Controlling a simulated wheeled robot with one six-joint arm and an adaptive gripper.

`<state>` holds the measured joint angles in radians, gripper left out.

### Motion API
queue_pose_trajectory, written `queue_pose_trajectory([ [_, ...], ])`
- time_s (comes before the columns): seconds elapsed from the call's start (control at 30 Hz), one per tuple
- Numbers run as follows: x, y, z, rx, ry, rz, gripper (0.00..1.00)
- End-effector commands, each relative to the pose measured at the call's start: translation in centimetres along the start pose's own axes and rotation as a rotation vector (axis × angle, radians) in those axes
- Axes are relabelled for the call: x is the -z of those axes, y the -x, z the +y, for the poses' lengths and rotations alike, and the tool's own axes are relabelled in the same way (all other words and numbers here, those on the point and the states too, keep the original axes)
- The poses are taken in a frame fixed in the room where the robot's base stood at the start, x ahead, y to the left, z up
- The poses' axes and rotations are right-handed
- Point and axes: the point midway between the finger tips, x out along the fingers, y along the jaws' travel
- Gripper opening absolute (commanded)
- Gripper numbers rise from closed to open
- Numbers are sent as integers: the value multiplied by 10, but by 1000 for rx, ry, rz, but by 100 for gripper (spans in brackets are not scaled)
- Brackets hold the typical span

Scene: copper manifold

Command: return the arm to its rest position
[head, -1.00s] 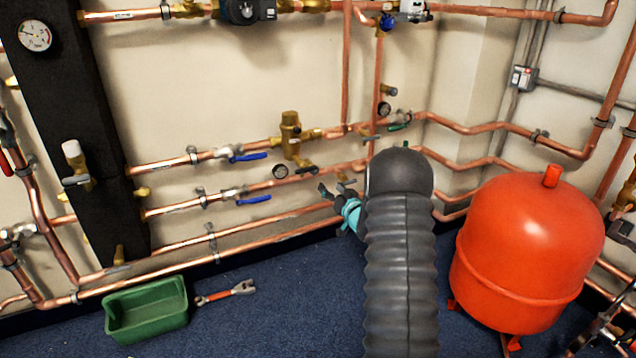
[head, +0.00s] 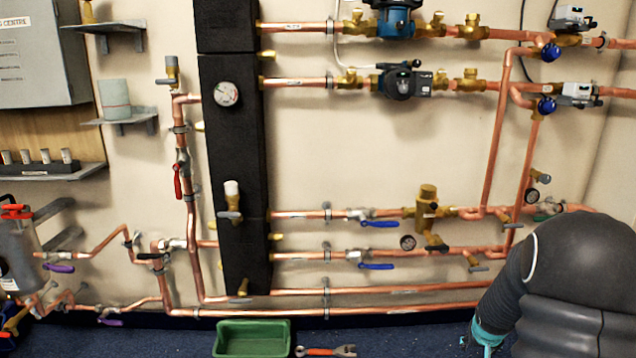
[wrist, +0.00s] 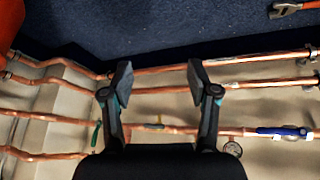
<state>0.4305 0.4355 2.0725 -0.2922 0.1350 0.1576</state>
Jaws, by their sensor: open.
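My gripper (wrist: 158,75) shows in the wrist view with its two fingers spread apart and nothing between them. Behind the fingers run copper pipes (wrist: 165,107) along the wall, with the blue floor at the top of that picture. In the head view my grey sleeved arm is at the lower right. Only a teal part of the wrist shows there, at the bottom edge, and the fingertips cannot be made out.
Copper pipes with blue-handled valves (head: 378,224) and a brass valve (head: 427,205) line the wall beside my arm. A black column (head: 235,170) carries a gauge. A green bin (head: 252,340) and a red-handled wrench (head: 326,351) lie on the floor.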

Motion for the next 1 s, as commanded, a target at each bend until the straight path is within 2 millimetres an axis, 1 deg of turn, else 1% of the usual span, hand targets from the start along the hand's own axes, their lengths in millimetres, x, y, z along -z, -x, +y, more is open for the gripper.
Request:
queue_pose_trajectory([
  [0.03,-7,26,-6,-3,11,-36,60],
  [0.07,-13,39,-8,-4,14,-60,60],
  [0.1,-22,56,-13,-4,21,-92,60],
  [0.27,-54,122,-30,7,46,-192,60],
  [0.3,-61,138,-35,13,52,-212,60],
  [0.5,-100,215,-56,49,86,-285,60],
  [0.7,-135,282,-76,95,120,-305,60],
  [0.8,-150,312,-84,120,137,-293,60],
  [0.9,-161,340,-91,146,151,-259,60],
  [1.0,-167,365,-97,171,169,-197,60],
])
